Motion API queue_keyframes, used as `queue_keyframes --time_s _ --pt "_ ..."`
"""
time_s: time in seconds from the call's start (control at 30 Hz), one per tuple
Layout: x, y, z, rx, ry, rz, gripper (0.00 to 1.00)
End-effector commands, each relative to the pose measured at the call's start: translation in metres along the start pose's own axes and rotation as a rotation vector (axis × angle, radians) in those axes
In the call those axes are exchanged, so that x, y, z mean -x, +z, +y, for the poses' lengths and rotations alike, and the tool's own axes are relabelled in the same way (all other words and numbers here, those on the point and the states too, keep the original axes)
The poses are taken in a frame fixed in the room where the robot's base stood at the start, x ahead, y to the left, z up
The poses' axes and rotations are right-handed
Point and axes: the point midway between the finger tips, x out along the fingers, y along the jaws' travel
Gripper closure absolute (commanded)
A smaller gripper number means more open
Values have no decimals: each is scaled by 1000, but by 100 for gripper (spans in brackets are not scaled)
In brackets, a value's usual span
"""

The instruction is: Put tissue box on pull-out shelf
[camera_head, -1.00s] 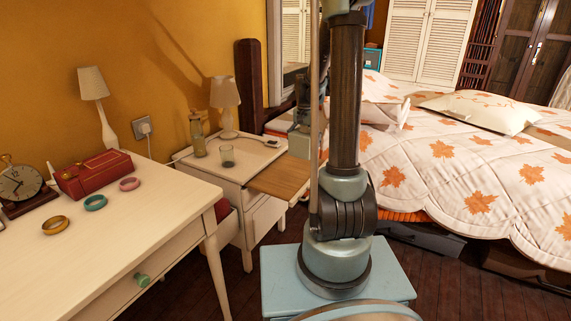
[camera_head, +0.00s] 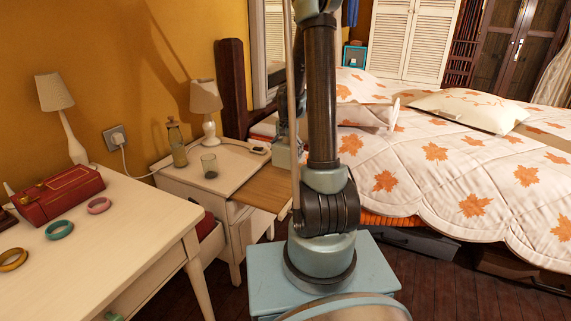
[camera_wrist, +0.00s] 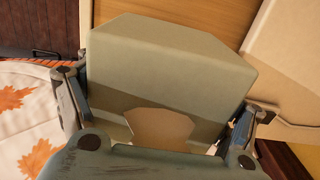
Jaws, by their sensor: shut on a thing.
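The tissue box (camera_wrist: 170,65), a plain grey-beige block, fills the middle of the wrist view. My gripper (camera_wrist: 165,100) is shut on it, with one finger on each side. The pull-out shelf (camera_head: 258,188) is a bare wooden board extending from the white bedside cabinet in the head view. A wooden surface, apparently this shelf, shows behind the box in the wrist view (camera_wrist: 225,18). In the head view my arm largely hides the gripper, near the shelf's far end. I cannot tell whether the box touches the shelf.
The bedside cabinet (camera_head: 222,165) bears a lamp (camera_head: 206,105), a glass (camera_head: 209,166) and a bottle-like lantern (camera_head: 177,145). A white desk (camera_head: 140,215) with a red box (camera_head: 58,193) stands at left. The bed (camera_head: 440,165) is at right.

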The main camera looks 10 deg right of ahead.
Motion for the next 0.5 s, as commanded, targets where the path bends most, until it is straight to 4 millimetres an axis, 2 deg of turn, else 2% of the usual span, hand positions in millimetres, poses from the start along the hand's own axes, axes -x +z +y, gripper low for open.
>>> queue_keyframes --time_s 0.3,0.5 --pt "-34 -1 1 -1 0 0 43" --pt "-40 -1 1 -2 0 0 43"
